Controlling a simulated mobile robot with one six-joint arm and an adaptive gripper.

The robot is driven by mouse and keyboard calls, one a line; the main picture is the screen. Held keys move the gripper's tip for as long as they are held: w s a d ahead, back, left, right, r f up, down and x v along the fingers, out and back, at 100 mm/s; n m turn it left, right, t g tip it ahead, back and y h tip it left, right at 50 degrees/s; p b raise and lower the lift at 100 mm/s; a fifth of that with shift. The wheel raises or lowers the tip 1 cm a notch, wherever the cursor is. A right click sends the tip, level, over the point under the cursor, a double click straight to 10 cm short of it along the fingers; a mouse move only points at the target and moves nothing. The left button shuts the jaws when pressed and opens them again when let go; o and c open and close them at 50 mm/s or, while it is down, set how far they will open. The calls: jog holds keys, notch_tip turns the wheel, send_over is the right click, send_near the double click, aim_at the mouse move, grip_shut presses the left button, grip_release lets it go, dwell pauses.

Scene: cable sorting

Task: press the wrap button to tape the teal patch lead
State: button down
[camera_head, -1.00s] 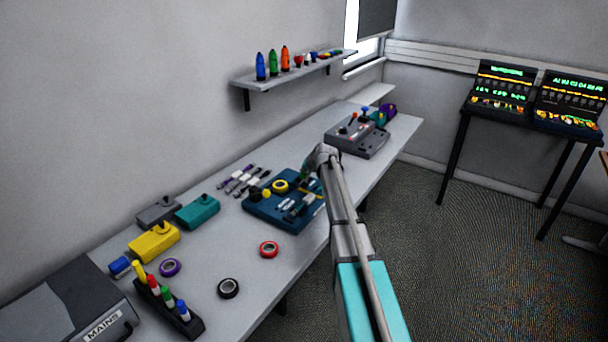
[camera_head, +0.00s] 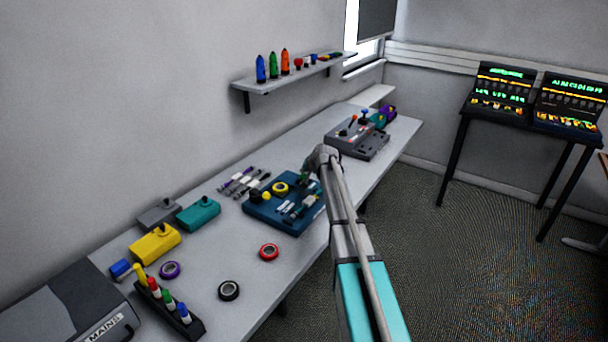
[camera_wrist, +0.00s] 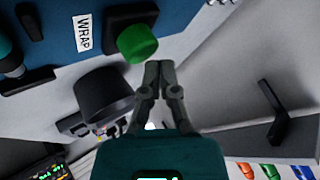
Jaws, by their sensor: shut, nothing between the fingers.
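In the head view, my gripper (camera_head: 306,178) is over the station's far edge, and the button cannot be made out. A teal piece (camera_head: 312,201) shows on the station, perhaps the patch lead.
A dark cylinder (camera_wrist: 103,93) stands close to my fingers. Several leads (camera_head: 240,181) lie left of the station. A grey control box (camera_head: 357,139) stands beyond it.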

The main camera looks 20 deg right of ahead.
aim_at(304, 176)
jog(key=shift+r+p, duration=0.3)
jog(key=shift+r, duration=0.15)
notch_tip(304, 176, up, 6)
jog(key=p, duration=0.6)
dwell(0.4)
dwell(0.7)
jog(key=s+a+f+n+g, duration=0.1)
jog(key=s+a, duration=0.2)
jog(key=s, duration=0.4)
jog(key=s+a+f+n+g, duration=0.1)
jog(key=s+a+g, duration=0.1)
jog(key=s+a, duration=0.2)
jog(key=s+a+f+n+g, duration=0.1)
jog(key=s+a, duration=0.3)
jog(key=s, duration=0.6)
jog(key=shift+s+a+f+n+g, duration=0.2)
jog(key=shift+f+n+g, duration=0.1)
jog(key=shift+f, duration=0.25)
jog(key=s+a+n+g+h, duration=0.1)
jog(key=s+a+g, duration=0.1)
jog(key=s, duration=0.9)
jog(key=s+a+f+n+g+h, duration=0.1)
jog(key=s+a+g, duration=0.1)
jog(key=s, duration=0.8)
jog(key=shift+s+a+f+n, duration=0.2)
jog(key=shift+s+f+n, duration=0.1)
jog(key=shift+s, duration=0.05)
